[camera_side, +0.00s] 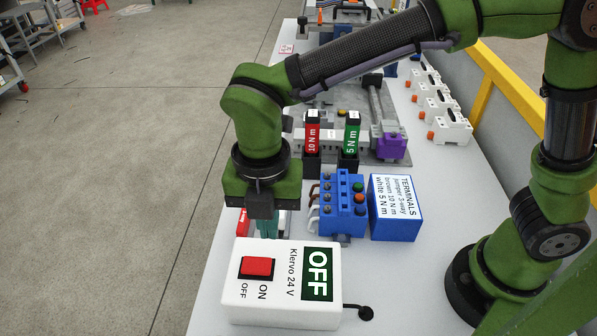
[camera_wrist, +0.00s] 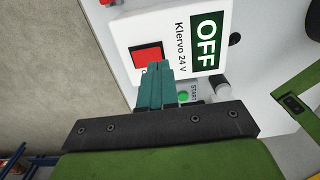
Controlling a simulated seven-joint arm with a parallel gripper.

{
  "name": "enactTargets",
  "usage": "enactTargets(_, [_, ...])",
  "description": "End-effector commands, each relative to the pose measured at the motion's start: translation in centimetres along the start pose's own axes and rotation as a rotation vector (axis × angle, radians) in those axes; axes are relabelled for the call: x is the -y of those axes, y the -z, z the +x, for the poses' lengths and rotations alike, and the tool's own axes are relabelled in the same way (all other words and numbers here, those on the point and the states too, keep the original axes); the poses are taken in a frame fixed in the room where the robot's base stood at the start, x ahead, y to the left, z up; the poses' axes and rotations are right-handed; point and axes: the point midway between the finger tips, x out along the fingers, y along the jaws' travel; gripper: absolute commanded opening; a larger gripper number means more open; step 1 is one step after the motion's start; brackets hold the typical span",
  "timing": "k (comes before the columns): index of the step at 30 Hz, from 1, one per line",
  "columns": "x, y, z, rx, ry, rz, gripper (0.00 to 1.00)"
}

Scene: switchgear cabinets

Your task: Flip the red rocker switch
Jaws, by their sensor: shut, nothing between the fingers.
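The red rocker switch (camera_side: 257,267) sits in a black frame on top of a white box (camera_side: 283,312) marked "Klervo 24 V", with ON and OFF lettering beside the switch. A dark green panel (camera_side: 318,274) on the box reads "OFF". In the wrist view the red rocker (camera_wrist: 148,55) shows just beyond my fingertips, partly hidden by them. My gripper (camera_side: 266,232) points down just behind the box's far edge in the side view, its teal fingers shut and empty. The fingers also show in the wrist view (camera_wrist: 153,72); I cannot tell whether they touch the box.
A blue terminal block (camera_side: 343,206) and a blue box labelled TERMINALS (camera_side: 395,212) stand behind the white box. Red (camera_side: 312,142) and green (camera_side: 351,140) torque tools stand farther back. A black cable end (camera_side: 365,313) lies at the box's right. The table's left edge is close.

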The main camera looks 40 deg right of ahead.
Motion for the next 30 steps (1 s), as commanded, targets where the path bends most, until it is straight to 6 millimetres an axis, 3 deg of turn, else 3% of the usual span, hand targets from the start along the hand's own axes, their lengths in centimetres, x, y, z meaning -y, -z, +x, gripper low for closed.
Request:
enactTargets(3, [0.1, 0.0, 2.5, 0.000, 0.005, -0.001, 0.00])
enactTargets(10, [0.0, 0.0, 5.4, -0.001, 0.001, 0.000, 0.00])
enactTargets(30, [0.2, 0.0, 6.6, 0.000, 0.000, 0.000, 0.00])
